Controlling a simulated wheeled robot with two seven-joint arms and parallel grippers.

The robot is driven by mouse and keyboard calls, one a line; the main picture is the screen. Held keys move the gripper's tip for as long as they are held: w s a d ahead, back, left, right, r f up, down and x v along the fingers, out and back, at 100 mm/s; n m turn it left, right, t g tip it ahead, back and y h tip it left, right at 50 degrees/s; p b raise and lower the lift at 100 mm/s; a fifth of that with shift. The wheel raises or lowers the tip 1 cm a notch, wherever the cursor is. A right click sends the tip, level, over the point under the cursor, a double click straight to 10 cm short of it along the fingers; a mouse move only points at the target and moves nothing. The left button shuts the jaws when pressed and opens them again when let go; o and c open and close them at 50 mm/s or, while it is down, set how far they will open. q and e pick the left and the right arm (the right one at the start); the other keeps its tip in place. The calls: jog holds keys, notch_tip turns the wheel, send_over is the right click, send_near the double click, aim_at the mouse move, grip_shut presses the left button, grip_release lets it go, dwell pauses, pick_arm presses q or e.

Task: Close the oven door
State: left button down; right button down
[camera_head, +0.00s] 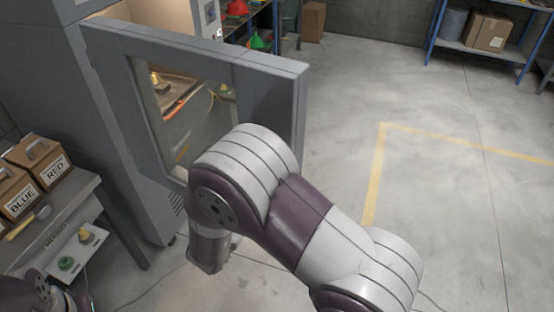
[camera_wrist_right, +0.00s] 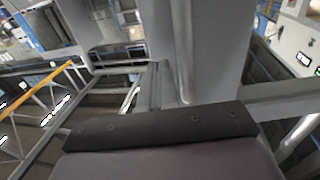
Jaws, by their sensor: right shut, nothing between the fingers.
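The grey oven (camera_head: 120,120) stands at the left in the head view. Its door (camera_head: 270,85) is swung open, with a window showing the lit inside and a reflection. My right arm crosses in front of the door's lower right part, and its wrist hangs low beside the door. My right gripper (camera_wrist_right: 160,128) shows as a dark edge and purple body in the right wrist view; it is shut and empty. Its fingertips are hard to make out, and I cannot tell whether it touches the door. Only a purple part of my left arm shows, at the lower left corner.
A metal bench (camera_head: 85,195) at the left holds cardboard boxes labelled RED (camera_head: 45,160) and BLUE (camera_head: 15,195), plus small items. Shelves (camera_head: 490,40) stand at the back. The concrete floor (camera_head: 460,200) with yellow lines is clear at the right.

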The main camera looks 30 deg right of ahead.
jog(key=shift+p+x, duration=0.4)
jog(key=shift+x, duration=1.3)
jog(key=shift+d, duration=0.15)
